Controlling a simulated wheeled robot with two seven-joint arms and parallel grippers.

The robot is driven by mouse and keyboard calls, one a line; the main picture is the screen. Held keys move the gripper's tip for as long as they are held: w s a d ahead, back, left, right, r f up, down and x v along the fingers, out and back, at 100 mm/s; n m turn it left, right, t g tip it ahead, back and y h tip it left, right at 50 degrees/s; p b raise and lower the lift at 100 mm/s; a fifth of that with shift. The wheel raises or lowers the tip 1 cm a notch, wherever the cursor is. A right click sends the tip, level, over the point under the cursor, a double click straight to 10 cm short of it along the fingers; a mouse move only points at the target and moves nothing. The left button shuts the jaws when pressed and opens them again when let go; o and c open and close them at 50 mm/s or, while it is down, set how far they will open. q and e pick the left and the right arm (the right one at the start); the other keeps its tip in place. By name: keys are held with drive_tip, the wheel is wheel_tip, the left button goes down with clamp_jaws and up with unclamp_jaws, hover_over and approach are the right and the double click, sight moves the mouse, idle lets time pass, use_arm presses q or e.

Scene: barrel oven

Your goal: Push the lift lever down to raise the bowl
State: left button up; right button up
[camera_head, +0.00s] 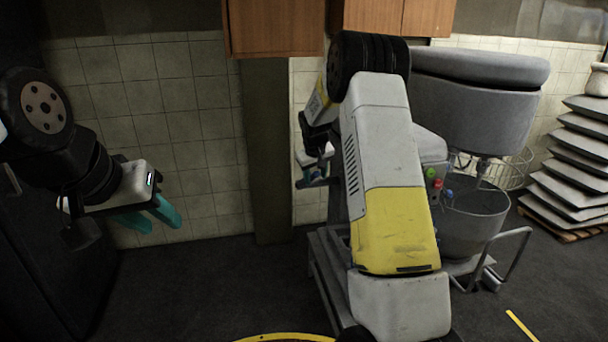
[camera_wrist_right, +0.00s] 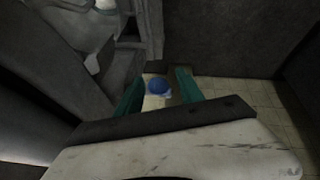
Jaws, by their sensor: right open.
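The grey mixer (camera_head: 470,100) stands at the right in the head view, with its metal bowl (camera_head: 470,225) under the mixing head. In the right wrist view a round blue knob (camera_wrist_right: 158,85) on a pale part lies between the two teal fingers of my right gripper (camera_wrist_right: 157,76). It looks like a lever end, but I cannot be sure. The fingers are open, and contact is not visible. In the head view my right gripper (camera_head: 313,172) is partly hidden behind my right arm. My left gripper (camera_head: 158,218) hangs open and empty at the left.
Green, red and blue buttons (camera_head: 437,184) sit on the mixer's front. A bent metal bar (camera_head: 512,250) sticks out beside the bowl. Stacked trays (camera_head: 570,185) stand at the far right. Wooden cabinets (camera_head: 275,28) hang above. The floor at left centre is clear.

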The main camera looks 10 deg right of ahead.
drive_tip(key=shift+c, duration=0.3)
clamp_jaws()
idle(1.1)
